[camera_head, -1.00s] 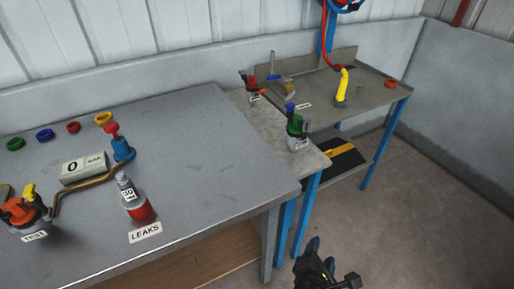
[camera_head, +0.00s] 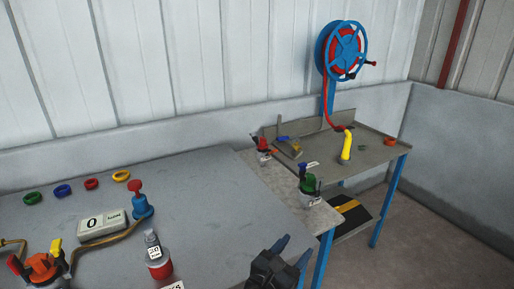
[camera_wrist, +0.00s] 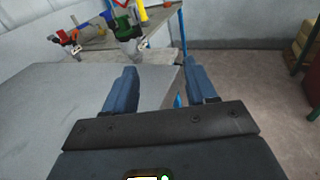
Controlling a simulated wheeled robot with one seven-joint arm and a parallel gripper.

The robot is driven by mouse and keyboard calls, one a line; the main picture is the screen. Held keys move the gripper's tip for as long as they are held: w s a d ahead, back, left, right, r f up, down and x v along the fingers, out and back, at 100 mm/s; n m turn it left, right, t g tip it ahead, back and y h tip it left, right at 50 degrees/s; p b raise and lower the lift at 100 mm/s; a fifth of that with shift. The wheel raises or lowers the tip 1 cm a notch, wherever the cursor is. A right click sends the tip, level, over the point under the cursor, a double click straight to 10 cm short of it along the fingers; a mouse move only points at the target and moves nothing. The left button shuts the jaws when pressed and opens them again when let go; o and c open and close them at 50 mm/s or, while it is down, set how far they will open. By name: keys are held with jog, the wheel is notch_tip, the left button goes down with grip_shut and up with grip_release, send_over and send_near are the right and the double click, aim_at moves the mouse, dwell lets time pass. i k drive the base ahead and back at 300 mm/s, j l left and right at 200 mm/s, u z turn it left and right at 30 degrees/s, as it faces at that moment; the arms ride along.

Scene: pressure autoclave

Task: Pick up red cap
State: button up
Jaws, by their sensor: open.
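A small red ring-shaped cap (camera_head: 91,184) lies on the grey table (camera_head: 215,215) at the left of the head view, in a row with green, blue and yellow ones. A red-orange ring (camera_head: 389,141) lies on the far metal bench at the right. My gripper (camera_head: 294,252) is open and empty near the right edge of the grey table, well apart from both. The wrist view shows its two blue fingers (camera_wrist: 160,70) spread, with nothing between them.
A green-topped vessel (camera_head: 309,186) and a red-topped one (camera_head: 263,147) stand beyond. The table's middle is clear.

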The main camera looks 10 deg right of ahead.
aim_at(262, 146)
jog(key=i, duration=1.65)
